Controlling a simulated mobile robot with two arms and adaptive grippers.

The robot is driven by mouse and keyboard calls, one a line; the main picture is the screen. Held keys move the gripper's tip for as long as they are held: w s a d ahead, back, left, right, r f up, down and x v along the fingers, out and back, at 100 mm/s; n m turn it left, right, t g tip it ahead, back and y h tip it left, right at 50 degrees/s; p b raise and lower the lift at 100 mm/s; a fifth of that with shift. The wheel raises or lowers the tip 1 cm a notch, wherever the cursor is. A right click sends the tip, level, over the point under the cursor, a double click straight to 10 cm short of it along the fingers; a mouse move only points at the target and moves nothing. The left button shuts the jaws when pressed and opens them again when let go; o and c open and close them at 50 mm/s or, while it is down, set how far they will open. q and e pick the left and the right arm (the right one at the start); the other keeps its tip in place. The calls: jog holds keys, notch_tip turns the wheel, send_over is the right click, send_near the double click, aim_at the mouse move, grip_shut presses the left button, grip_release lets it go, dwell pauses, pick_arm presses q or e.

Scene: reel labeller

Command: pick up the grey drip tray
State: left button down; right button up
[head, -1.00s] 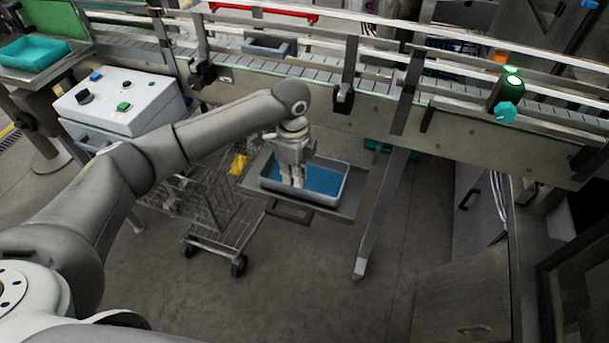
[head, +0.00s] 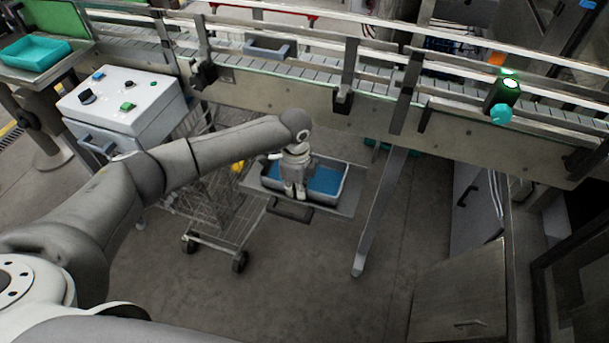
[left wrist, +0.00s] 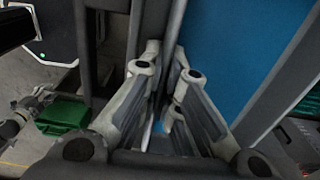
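The grey drip tray (head: 325,199) is a shallow rectangular tray with a blue inside, on a low shelf under the conveyor in the head view. My left gripper (head: 294,190) points down at the tray's near-left part and covers some of it. In the left wrist view my left gripper (left wrist: 166,55) has its two fingers close together beside the blue inside, at a grey wall of the drip tray (left wrist: 271,85). A narrow gap shows between the fingers; whether they press on the wall is unclear. My right gripper is not in view.
The conveyor (head: 330,80) runs above and behind the shelf (head: 350,195), carrying a small grey bin (head: 270,46). A wire cart (head: 215,225) stands left of the shelf, below a control box (head: 125,103). A slanted support leg (head: 378,220) stands at right. The floor in front is clear.

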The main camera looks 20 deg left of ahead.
pick_arm(q)
jog(key=shift+w+r, duration=0.1)
jog(key=shift+r, duration=0.05)
jog(key=shift+r+b, duration=0.55)
jog(key=shift+r, duration=0.05)
jog(key=shift+r+b, duration=0.45)
jog(key=shift+r, duration=0.25)
jog(key=s+a+r, duration=0.1)
jog(key=a+r, duration=0.1)
jog(key=r, duration=0.1)
jog(key=s+a+r, duration=0.1)
jog(key=shift+s+r+b, duration=0.35)
jog(key=shift+b, duration=0.05)
jog(key=s+a+r+p, duration=0.6)
jog(key=s+a+r, duration=0.1)
jog(key=r, duration=0.4)
jog(key=shift+r, duration=0.25)
jog(key=shift+s+f, duration=0.1)
